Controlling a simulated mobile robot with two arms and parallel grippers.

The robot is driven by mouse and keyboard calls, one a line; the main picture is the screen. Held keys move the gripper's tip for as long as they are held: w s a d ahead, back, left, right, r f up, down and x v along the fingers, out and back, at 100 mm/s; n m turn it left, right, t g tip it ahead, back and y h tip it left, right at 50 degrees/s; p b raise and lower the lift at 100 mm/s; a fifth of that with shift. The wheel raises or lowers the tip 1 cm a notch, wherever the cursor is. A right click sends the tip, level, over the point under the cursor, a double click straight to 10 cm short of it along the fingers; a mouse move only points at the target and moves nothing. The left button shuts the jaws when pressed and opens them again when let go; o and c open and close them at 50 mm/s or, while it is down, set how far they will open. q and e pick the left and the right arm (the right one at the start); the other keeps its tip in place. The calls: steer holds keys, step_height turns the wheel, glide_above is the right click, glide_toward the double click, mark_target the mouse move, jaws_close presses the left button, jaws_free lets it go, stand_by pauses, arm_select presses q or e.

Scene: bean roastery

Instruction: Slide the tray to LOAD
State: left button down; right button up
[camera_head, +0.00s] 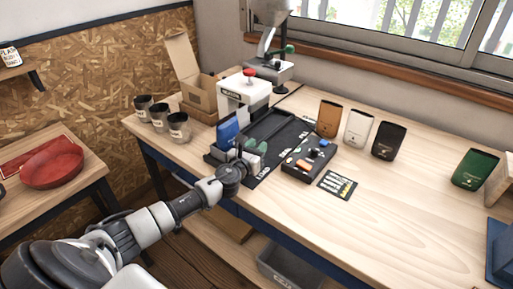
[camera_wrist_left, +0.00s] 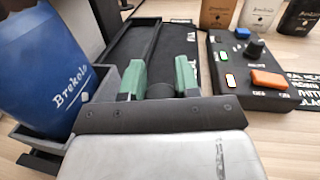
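A long dark tray (camera_head: 270,125) with raised rims lies on the bench beside the white press. In the left wrist view it runs away beyond my fingers (camera_wrist_left: 143,30). A blue pouch (camera_head: 228,133) stands in a grey holder (camera_wrist_left: 98,88) left of my left gripper. My left gripper (camera_head: 256,147) is low at the tray's near end. Its two green fingers (camera_wrist_left: 160,76) stand apart, with nothing clear between the tips. A dark round piece shows low between them; I cannot tell whether it is a handle. My right gripper is out of view.
A black control box (camera_head: 308,160) with coloured buttons sits close on the right. The white press (camera_head: 243,95) with a red knob stands behind the pouch. Brown, white, black and green pouches (camera_head: 474,169) stand farther right. The front right bench (camera_head: 310,225) is clear.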

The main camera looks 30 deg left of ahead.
arm_select(q)
steer(key=c, duration=0.8)
jaws_free()
steer(key=shift+s+f, duration=0.1)
steer(key=shift+s, duration=0.1)
steer(key=shift+s, duration=0.35)
steer(key=s, duration=1)
steer(key=shift+d+b, duration=0.35)
steer(key=shift+d, duration=0.05)
